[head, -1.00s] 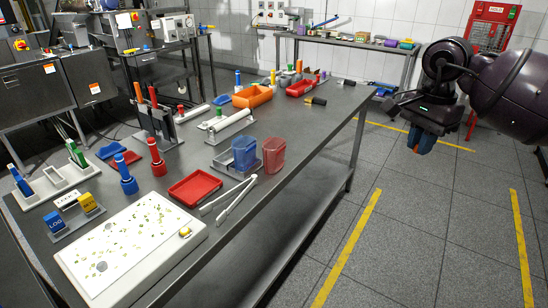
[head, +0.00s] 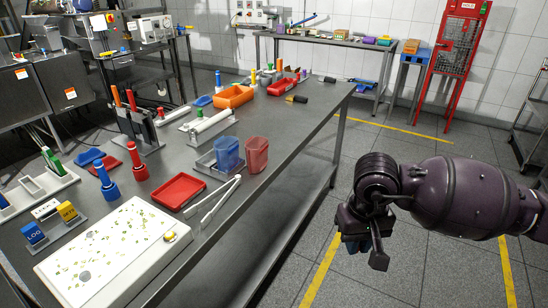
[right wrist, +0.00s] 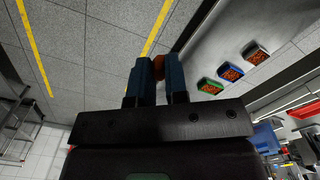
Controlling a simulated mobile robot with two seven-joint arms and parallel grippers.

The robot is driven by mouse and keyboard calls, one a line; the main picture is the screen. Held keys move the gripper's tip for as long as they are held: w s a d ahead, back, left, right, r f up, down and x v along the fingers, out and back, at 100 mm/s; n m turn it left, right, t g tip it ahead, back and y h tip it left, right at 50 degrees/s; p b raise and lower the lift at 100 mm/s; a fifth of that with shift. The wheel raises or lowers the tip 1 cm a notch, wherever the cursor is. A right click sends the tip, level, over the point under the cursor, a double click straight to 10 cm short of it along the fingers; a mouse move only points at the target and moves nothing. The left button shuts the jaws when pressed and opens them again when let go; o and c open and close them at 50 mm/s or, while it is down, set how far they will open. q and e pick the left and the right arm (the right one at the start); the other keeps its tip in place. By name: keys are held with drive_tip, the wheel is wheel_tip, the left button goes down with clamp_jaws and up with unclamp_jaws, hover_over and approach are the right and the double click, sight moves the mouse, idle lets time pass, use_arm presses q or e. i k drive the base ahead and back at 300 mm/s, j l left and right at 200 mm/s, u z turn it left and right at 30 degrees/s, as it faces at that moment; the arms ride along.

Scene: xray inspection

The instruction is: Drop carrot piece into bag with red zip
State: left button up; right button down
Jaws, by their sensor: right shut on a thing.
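My right gripper (head: 356,243) hangs over the floor to the right of the long steel table. In the right wrist view its blue fingers (right wrist: 158,82) are shut on a small orange-brown piece (right wrist: 158,68), which looks like the carrot piece. The piece is hidden in the head view. I cannot make out a bag with a red zip in either view. My left gripper is not in view.
The steel table (head: 262,188) holds a white board (head: 75,262), a red tray (head: 180,191), tongs (head: 212,202), blue (head: 227,153) and red (head: 257,155) tubs. The wrist view shows several small containers with orange contents, including a blue one (right wrist: 231,72).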

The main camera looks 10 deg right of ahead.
sight(262, 164)
drive_tip(key=u, duration=0.95)
drive_tip(key=l+u, duration=0.9)
drive_tip(key=l, duration=0.15)
drive_tip(key=k+l+u, duration=0.1)
drive_tip(key=l+u, duration=0.15)
drive_tip(key=k+l, duration=0.1)
drive_tip(key=l, duration=0.25)
drive_tip(key=k+l, duration=0.1)
drive_tip(key=l, duration=0.3)
drive_tip(key=k+l+u, duration=0.1)
drive_tip(key=l, duration=0.25)
drive_tip(key=k+l, duration=0.15)
drive_tip(key=l, duration=0.2)
